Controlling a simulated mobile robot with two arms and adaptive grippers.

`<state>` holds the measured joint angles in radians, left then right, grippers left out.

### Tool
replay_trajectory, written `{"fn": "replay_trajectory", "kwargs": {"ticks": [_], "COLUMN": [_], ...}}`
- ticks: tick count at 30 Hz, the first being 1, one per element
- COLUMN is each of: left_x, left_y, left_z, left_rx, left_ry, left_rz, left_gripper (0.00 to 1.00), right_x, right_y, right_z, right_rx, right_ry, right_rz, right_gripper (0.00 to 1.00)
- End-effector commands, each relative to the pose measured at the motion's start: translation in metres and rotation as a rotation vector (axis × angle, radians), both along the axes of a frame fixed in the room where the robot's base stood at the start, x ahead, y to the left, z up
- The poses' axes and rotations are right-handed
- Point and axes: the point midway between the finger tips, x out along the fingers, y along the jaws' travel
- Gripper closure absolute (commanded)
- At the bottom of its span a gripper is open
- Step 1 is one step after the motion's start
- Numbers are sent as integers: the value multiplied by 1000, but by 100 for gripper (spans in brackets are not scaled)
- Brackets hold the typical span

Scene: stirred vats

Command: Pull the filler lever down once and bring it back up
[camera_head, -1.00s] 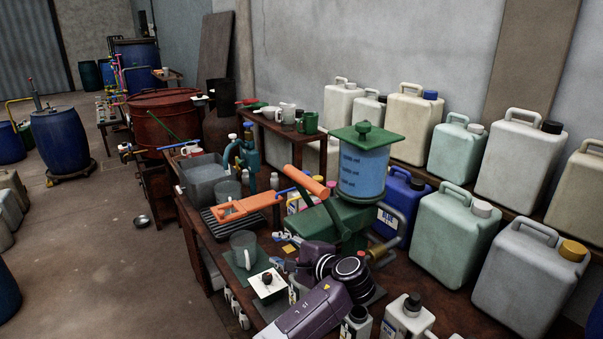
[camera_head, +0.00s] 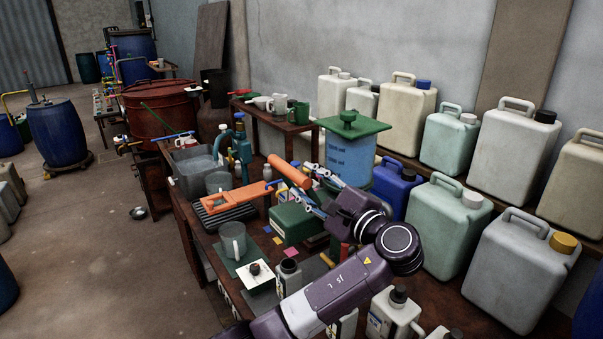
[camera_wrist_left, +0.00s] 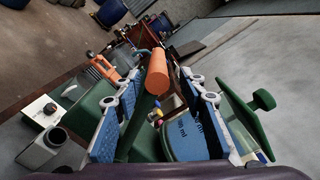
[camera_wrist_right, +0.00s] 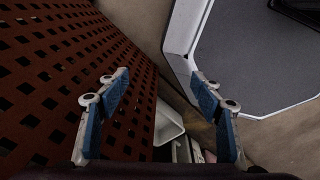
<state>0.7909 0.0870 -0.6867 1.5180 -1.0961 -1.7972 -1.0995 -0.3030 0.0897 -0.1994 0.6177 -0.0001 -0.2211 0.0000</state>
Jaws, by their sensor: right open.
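The filler has a green body (camera_head: 291,222), a blue tank (camera_head: 347,158) with a green lid (camera_head: 352,125), and a lever with an orange handle (camera_head: 291,177). The lever is raised, tilting up to the left. My left gripper (camera_head: 292,180) is open at the handle, with its fingers on either side of it. In the left wrist view the orange handle (camera_wrist_left: 157,72) and its green lever arm stand between the spread blue finger pads, with gaps visible. My right gripper (camera_wrist_right: 160,88) is open and empty. It shows only in its own wrist view.
A grey mug (camera_head: 233,240), a white switch box (camera_head: 256,276) and bottles stand on the bench in front of the filler. An orange tool (camera_head: 228,203) lies left of the handle. Jerrycans (camera_head: 447,228) crowd the right. A reddish perforated panel (camera_wrist_right: 70,70) is near my right gripper.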

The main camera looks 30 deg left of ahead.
Motion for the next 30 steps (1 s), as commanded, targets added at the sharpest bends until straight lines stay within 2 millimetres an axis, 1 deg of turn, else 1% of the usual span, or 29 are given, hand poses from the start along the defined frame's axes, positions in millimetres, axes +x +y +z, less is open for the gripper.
{"fn": "replay_trajectory", "kwargs": {"ticks": [1,5,9,12,16,23,30], "left_x": [3,14,25,30,34,34,34], "left_y": [9,28,45,53,59,59,59], "left_z": [3,3,3,2,1,0,0], "left_rx": [1,2,1,0,-2,-2,-2], "left_ry": [0,1,1,0,0,-1,-1], "left_rz": [5,5,4,3,1,1,1], "left_gripper": [62,62,62,62,62,62,87], "right_x": [0,1,3,4,4,4,5], "right_y": [-2,-1,6,13,16,15,8], "right_z": [5,12,18,20,21,20,20], "right_rx": [-2,-1,8,16,20,17,10], "right_ry": [0,-2,-6,-7,-7,-8,-7], "right_rz": [1,1,-2,-5,-5,-4,-2], "right_gripper": [40,40,40,40,40,40,40]}}
